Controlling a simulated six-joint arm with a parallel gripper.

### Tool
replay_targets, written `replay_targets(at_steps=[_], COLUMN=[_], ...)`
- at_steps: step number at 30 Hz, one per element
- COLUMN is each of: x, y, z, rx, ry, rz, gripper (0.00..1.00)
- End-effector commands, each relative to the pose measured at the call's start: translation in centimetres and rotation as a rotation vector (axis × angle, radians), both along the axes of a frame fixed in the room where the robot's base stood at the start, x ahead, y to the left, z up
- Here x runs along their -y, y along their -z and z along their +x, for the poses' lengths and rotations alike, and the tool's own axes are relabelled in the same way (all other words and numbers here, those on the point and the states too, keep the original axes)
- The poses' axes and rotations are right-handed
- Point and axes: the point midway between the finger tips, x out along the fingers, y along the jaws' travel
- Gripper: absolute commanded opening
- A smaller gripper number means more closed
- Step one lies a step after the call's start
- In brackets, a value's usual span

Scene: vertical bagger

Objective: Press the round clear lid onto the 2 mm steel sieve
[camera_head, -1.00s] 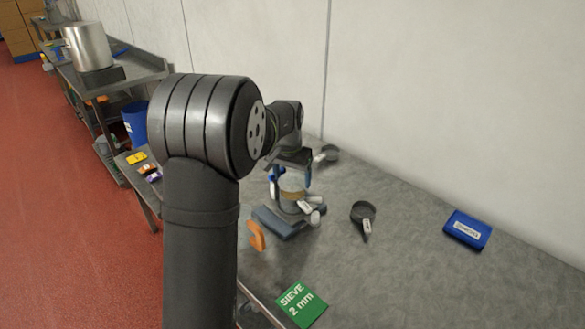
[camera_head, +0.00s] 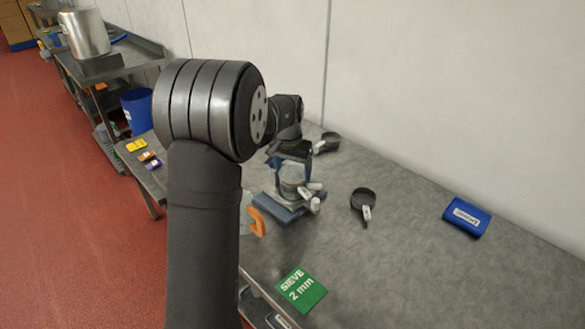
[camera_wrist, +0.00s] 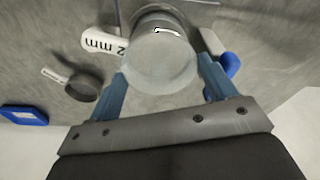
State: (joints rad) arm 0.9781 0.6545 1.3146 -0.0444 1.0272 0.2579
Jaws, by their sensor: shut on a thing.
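The round clear lid (camera_wrist: 160,68) lies between the two blue fingers of my gripper (camera_wrist: 163,74), which is shut on it. The steel sieve (camera_wrist: 158,16) is directly below it, mostly hidden by the lid; a white label reading "2 mm" sticks out to its left. In the head view my gripper (camera_head: 291,168) is over the sieve (camera_head: 291,188), which stands on a blue-grey base. I cannot tell whether the lid is fully seated on the rim.
Another dark sieve (camera_head: 363,198) with a white tag lies to the right, and one more (camera_head: 327,143) lies behind. A blue case (camera_head: 467,217) is farther right. A green "SIEVE 2 mm" card (camera_head: 301,290) and an orange-handled clear jug (camera_head: 257,221) are nearer. The bench between card and case is clear.

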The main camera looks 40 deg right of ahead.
Motion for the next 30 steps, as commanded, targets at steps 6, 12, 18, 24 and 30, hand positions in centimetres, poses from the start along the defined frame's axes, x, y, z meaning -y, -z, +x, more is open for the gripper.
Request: replay_targets(at_steps=[6, 12, 18, 24, 30], x=[0.01, 0.00, 0.00, 0.00, 0.00], y=[-0.02, 0.01, 0.20, 0.45, 0.69], z=[0.00, 0.00, 0.00, 0.00, 0.00], rx=[0.000, 0.000, 0.000, 0.000, 0.000], ry=[0.000, 0.000, 0.000, 0.000, 0.000], rz=[0.000, 0.000, 0.000, 0.000, 0.000], gripper=[0.55, 0.55, 0.55, 0.55, 0.55])
